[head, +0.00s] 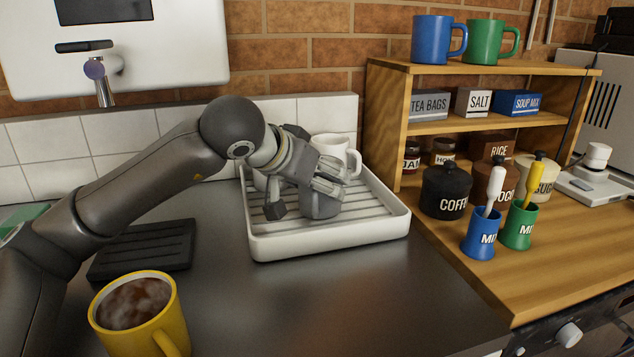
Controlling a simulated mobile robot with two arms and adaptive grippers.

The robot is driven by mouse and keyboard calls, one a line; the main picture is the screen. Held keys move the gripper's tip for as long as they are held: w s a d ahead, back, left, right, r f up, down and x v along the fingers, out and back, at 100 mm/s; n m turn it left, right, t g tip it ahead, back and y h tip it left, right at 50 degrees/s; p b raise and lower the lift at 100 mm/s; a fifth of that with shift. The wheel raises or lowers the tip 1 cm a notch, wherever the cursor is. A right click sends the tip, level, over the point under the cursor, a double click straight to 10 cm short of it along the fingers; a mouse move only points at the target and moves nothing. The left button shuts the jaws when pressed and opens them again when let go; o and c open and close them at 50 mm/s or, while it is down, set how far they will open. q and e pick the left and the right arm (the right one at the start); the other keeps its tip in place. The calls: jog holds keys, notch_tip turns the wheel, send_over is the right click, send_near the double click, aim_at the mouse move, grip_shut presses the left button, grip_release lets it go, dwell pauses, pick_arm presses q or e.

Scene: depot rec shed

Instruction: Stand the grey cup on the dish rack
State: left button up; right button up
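The grey cup (320,205) is at the middle of the white dish rack (330,246), low over its ribbed floor and partly covered by my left gripper. Whether its base touches the ribs is hard to see. My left gripper (318,184) reaches in from the left above the rack, with its silver finger parts over the top of the cup. The far side of the fingers is hidden, so I cannot tell whether they are closed on the cup. My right gripper is not in view.
A white mug (338,150) stands at the rack's back. Another pale item (262,182) is partly hidden behind my gripper. A yellow mug (140,315) with brown contents stands front left, near a black mat (142,250). A wooden shelf (480,130) with jars stands right. Counter in front is clear.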

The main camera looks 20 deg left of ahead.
pick_arm(q)
jog(key=shift+f, duration=0.15)
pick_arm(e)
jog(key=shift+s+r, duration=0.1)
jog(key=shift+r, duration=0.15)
pick_arm(q)
jog(key=o, duration=1.4)
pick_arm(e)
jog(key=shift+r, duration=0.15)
pick_arm(q)
jog(key=shift+r, duration=0.2)
jog(key=p+v, duration=0.1)
jog(key=v, duration=1.1)
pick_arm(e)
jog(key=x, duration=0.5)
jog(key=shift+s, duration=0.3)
pick_arm(q)
jog(key=shift+s, duration=0.1)
